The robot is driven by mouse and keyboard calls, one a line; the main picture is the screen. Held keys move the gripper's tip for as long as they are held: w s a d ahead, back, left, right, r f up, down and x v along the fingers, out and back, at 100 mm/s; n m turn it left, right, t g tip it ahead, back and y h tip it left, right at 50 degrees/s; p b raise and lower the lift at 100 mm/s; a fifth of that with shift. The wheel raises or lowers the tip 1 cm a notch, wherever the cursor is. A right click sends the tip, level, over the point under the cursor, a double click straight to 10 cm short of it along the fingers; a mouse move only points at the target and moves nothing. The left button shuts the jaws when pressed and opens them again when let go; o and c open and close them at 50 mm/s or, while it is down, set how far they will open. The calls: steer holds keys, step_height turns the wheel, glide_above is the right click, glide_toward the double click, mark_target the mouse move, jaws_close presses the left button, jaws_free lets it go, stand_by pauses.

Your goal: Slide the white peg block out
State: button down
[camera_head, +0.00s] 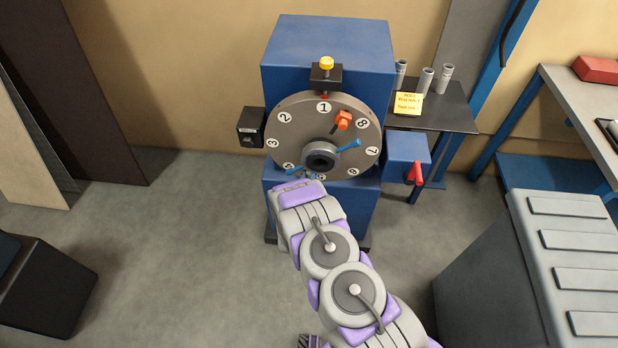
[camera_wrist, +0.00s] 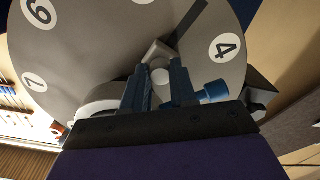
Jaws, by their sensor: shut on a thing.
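A large grey numbered dial (camera_head: 303,112) is on the front of a blue cabinet (camera_head: 330,42). In the wrist view, a whitish block (camera_wrist: 157,50) with a round peg end sits at the end of a dark slot (camera_wrist: 190,24) in the dial face. My gripper (camera_wrist: 159,78) has its two blue fingers on either side of this block and is shut on it. In the head view, my arm covers the lower rim of the dial and hides most of the gripper and the block.
An orange block (camera_head: 343,120) sits in another slot near number 8. Blue-tipped handles (camera_head: 349,145) stick out from the dark hub (camera_head: 320,161). A yellow-topped pin (camera_head: 326,63) stands above the dial. A red lever (camera_head: 416,173) is at right.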

steer(key=shift+a, duration=0.1)
step_height(320, 180, down, 6)
steer(key=a+b, duration=0.1)
steer(key=a, duration=0.1)
steer(key=shift+a, duration=0.2)
steer(key=c, duration=1.3)
jaws_free()
steer(key=shift+c, duration=0.2)
steer(key=o, duration=0.4)
steer(key=shift+a, duration=0.15)
steer(key=shift+o, duration=0.2)
steer(key=s+p, duration=0.3)
steer(key=s, duration=1.4)
steer(key=shift+s+a, duration=0.2)
steer(key=shift+a, duration=0.1)
